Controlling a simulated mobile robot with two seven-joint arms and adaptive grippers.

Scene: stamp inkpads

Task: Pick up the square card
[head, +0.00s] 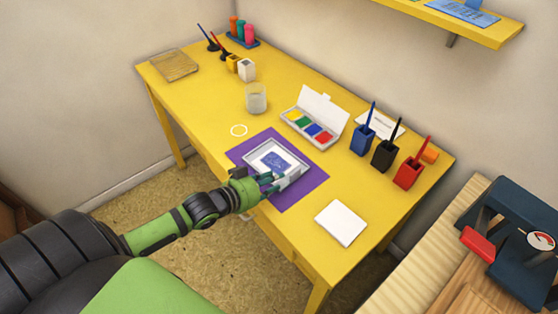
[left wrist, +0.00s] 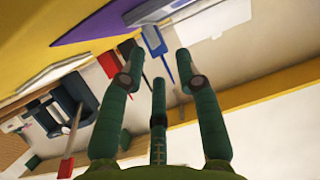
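A white square card or pad (head: 341,222) lies flat on the yellow table, right of the purple mat (head: 304,194). A white tray (head: 250,160) stands on the mat, with a card bearing a blue print (head: 275,160) inside it. I cannot tell which of these is the square card. My left gripper (head: 275,181) is at the tray's near edge in the head view; contact is unclear. In the left wrist view its fingers (left wrist: 158,75) are spread, with nothing between them. The mat (left wrist: 105,22) also shows there. My right gripper is not in view.
A paint box (head: 312,125) stands open behind the tray. Blue, black and red holders (head: 386,155) with upright sticks stand at the right rear. The table's front right is clear around the white square.

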